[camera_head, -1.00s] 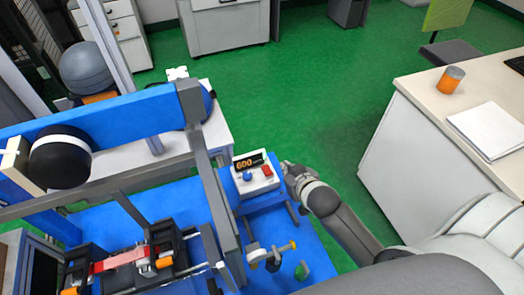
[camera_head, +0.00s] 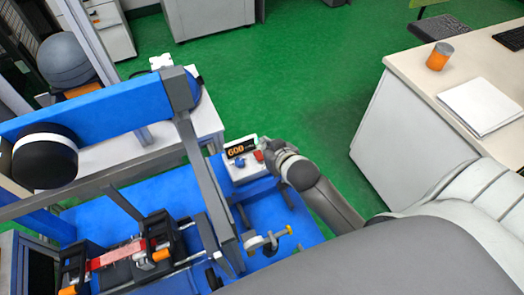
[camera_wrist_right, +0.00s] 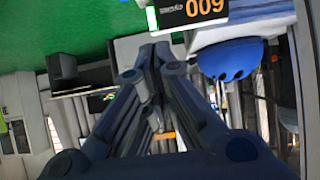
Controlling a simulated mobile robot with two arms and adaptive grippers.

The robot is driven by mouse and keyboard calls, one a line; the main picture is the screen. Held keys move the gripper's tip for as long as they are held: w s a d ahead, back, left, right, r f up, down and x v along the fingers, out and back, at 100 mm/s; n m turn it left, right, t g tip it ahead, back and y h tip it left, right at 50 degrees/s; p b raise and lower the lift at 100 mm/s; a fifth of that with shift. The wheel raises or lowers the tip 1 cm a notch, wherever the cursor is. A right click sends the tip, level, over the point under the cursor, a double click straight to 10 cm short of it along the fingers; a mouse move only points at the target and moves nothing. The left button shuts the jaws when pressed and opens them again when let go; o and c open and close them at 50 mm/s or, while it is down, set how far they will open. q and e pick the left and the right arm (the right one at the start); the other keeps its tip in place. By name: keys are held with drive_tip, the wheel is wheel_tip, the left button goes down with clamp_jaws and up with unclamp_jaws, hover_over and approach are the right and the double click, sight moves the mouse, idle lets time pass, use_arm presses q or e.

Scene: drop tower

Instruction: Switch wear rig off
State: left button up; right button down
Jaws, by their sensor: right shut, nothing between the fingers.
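The wear rig's control box (camera_head: 243,172) is small and white, and it stands on the blue base of the rig. It has a black display (camera_head: 240,147) with orange digits that look like 600, a blue knob (camera_head: 239,162) and a red switch (camera_head: 258,155). My right gripper (camera_head: 269,149) is shut and empty at the box's right edge, beside the red switch. Whether it touches the switch is unclear. My left gripper is out of view.
The rig's blue beam (camera_head: 90,115) and grey posts stand left of the box. A desk (camera_head: 460,75) with an orange-and-grey can (camera_head: 439,56) and a white paper stack (camera_head: 480,105) is at right. Green floor (camera_head: 290,80) lies open between them.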

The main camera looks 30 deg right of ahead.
hover_over(261, 157)
drive_tip(key=w, duration=0.1)
wheel_tip(261, 157, down, 3)
drive_tip(key=shift+w+d+f, duration=0.1)
drive_tip(key=shift+d, duration=0.05)
drive_tip(key=f, duration=0.1)
drive_tip(key=s+f, duration=0.1)
drive_tip(key=shift+s+f, duration=0.1)
drive_tip(key=shift+f, duration=0.2)
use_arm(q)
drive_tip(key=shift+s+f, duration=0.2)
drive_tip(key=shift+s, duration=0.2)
use_arm(e)
drive_tip(key=shift+s+f, duration=0.25)
drive_tip(key=shift+f, duration=0.25)
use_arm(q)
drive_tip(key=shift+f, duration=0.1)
use_arm(e)
drive_tip(key=shift+f, duration=0.1)
drive_tip(key=shift+s+f+b, duration=0.15)
drive_tip(key=shift+f+b, duration=0.1)
drive_tip(key=shift+b, duration=0.3)
drive_tip(key=shift+s+f+t+b, duration=0.15)
drive_tip(key=shift+s+t+b, duration=0.15)
drive_tip(key=shift+t+b, duration=0.65)
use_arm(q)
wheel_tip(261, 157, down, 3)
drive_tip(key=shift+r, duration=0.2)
use_arm(e)
drive_tip(key=shift+w, duration=0.1)
